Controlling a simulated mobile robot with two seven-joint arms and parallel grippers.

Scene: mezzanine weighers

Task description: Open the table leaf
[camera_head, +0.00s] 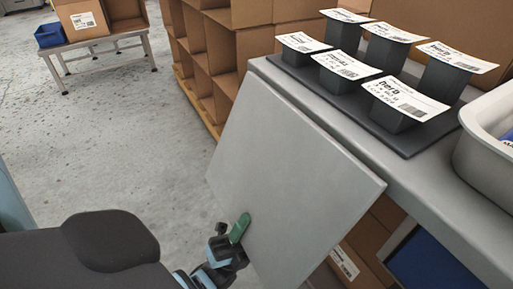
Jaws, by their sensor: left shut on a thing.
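The table leaf (290,165) is a flat light-grey panel along the left edge of the grey table (465,215). It slopes outward and down from the table edge, at an angle to the tabletop. A green handle (240,228) sits on its face near the lower edge. My left gripper (236,245) comes in from the bottom left and is shut on the green handle. The fingertips are partly hidden by the gripper's own body. My right gripper is not in view.
A dark tray (395,145) with several labelled black holders stands on the table. A pale bin (483,165) is at the right. Cardboard shelving (205,65) stands behind the leaf. A low bench (90,45) holds boxes at the back left. Open floor lies left.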

